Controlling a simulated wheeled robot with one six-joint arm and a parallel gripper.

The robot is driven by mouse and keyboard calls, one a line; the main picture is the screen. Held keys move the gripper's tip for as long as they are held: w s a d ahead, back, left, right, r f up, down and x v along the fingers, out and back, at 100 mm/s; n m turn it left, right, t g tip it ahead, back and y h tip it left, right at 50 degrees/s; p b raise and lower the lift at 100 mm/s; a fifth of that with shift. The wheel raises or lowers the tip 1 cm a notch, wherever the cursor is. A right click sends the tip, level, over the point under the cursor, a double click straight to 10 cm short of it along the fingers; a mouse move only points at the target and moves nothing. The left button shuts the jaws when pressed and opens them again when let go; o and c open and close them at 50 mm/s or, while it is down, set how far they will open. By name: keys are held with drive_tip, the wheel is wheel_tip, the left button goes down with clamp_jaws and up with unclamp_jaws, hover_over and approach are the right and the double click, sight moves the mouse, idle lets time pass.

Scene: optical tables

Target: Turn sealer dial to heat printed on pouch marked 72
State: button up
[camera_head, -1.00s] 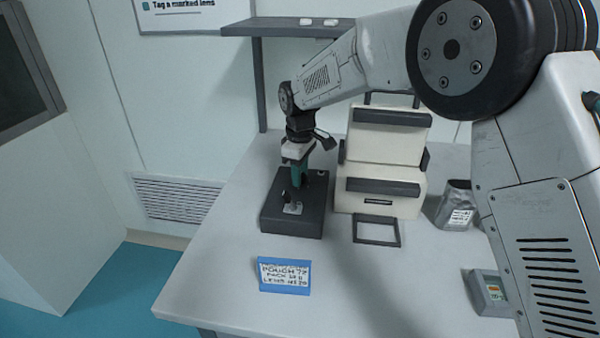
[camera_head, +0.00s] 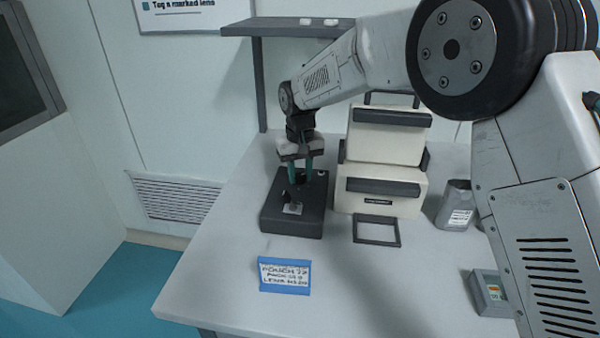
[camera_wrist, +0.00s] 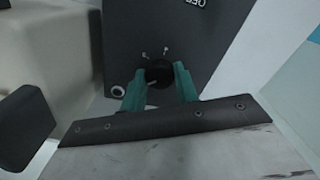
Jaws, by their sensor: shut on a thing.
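The sealer is a dark box (camera_head: 291,222) on the table, with a small pale plate and a dark lever on top. In the wrist view its dark panel (camera_wrist: 215,45) carries a round black dial (camera_wrist: 158,73), small white marks beside it and "OFF" lettering at the top edge. My gripper (camera_wrist: 158,80) has its teal fingers on both sides of the dial, shut on it. In the head view my gripper (camera_head: 301,178) reaches down onto the sealer's rear part. A blue-edged card (camera_head: 285,276) lies in front; its writing seems to mention a pouch, but the number is unclear.
A cream machine with dark bars (camera_head: 385,160) stands right of the sealer. A grey labelled container or pouch (camera_head: 455,204) stands farther right, label unreadable. A small grey device (camera_head: 490,293) lies near my arm. A shelf (camera_head: 285,28) is above.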

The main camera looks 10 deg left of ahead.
sight(300, 175)
drive_tip(key=shift+m, duration=0.7)
drive_tip(key=o, duration=1)
drive_tip(key=shift+c, duration=0.2)
drive_tip(key=shift+r, duration=0.1)
wheel_tip(300, 175, up, 8)
drive_tip(key=shift+f, duration=0.15)
